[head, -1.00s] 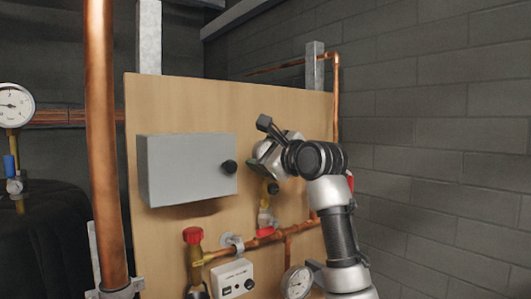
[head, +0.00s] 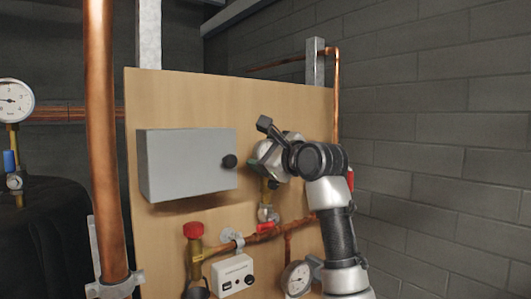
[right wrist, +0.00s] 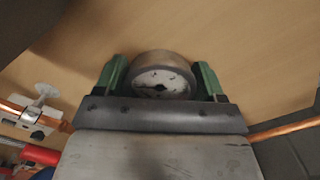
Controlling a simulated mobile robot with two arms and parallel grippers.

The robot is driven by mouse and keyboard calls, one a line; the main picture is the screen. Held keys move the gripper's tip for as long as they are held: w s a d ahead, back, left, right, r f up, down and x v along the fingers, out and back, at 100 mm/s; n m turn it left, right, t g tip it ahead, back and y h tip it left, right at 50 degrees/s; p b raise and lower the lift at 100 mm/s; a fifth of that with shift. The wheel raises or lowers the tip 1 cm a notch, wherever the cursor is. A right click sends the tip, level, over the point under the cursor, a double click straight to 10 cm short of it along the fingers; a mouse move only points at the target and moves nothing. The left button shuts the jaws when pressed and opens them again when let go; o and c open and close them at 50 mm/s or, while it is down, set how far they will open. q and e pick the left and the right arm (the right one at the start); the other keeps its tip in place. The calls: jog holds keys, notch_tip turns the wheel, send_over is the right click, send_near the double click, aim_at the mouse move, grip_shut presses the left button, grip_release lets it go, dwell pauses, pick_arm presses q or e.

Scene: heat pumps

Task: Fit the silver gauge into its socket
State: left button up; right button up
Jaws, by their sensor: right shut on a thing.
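My right gripper (head: 258,165) is in front of the wooden board, right of the grey box. In the right wrist view its green fingers (right wrist: 158,82) are shut on the silver gauge (right wrist: 160,72), which has a round pale dial and a metal rim. The gauge's dial faces the wrist camera. In the head view the gripper and arm hide most of the gauge. A brass fitting (head: 266,190) shows just below the gripper, above a valve with a red handle (head: 266,228). I cannot tell whether gauge and fitting touch. My left gripper is not in view.
The grey box (head: 188,165) with a black knob is close left of the gripper. Below are a copper pipe (head: 265,236), a red-capped valve (head: 193,232), a white controller (head: 233,275) and another gauge (head: 297,279). A thick copper pipe (head: 101,140) stands at the left.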

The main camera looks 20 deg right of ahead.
jog(key=shift+f, duration=0.1)
jog(key=o, duration=1.2)
jog(key=shift+b+v, duration=1.8)
jog(key=shift+v, duration=2.45)
